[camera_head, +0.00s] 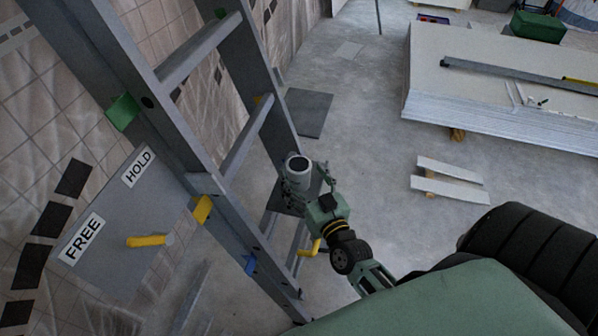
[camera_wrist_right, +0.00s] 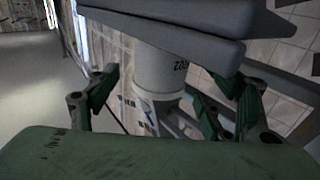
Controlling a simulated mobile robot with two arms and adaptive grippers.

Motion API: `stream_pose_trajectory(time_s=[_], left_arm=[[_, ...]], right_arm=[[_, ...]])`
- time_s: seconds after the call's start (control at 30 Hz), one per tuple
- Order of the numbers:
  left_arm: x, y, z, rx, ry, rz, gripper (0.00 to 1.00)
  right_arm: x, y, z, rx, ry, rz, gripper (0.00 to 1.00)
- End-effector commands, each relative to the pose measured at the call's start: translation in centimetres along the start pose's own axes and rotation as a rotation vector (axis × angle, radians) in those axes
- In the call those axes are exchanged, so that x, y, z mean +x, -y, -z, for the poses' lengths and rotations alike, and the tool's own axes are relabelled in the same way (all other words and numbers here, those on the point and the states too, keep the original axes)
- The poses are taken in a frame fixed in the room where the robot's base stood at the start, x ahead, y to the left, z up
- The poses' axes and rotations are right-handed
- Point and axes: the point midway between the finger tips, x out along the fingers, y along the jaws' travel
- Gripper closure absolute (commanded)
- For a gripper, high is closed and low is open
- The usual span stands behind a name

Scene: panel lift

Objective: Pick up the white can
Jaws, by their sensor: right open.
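The white can (camera_head: 298,164) shows from above in the camera_head view, close to the grey ladder. In the camera_wrist_right view the can (camera_wrist_right: 161,72) has dark printing that looks upside down, and its end meets a grey step-like slab (camera_wrist_right: 185,28). My right gripper (camera_head: 312,184) is at the can, on its near side. In the wrist view its green and black fingers (camera_wrist_right: 160,100) are spread, one on each side of the can, with gaps between them and it. Part of the can is hidden by the gripper in the head view. My left gripper is not in view.
The grey ladder (camera_head: 185,135) stands close on the left, with a yellow clip (camera_head: 202,209). Behind it is a board marked FREE and HOLD (camera_head: 110,220). A stack of pale panels (camera_head: 500,105) lies at the back right. Grey floor between them is mostly clear.

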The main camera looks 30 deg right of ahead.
Motion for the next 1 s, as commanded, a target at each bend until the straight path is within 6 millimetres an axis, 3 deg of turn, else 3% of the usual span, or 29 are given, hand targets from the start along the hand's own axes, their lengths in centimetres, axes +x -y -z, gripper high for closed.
stream_pose_trajectory(time_s=[0.2, 0.47, 1.0], left_arm=[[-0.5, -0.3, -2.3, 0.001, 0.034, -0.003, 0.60], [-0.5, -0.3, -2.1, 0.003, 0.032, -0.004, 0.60], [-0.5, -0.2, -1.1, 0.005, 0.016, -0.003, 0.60]], right_arm=[[2.6, -0.1, 0.2, -0.001, -0.001, 0.000, 0.27], [2.8, -0.1, 0.1, 0.000, 0.000, 0.001, 0.27], [2.8, -0.1, 0.1, 0.000, 0.000, 0.000, 0.74]])
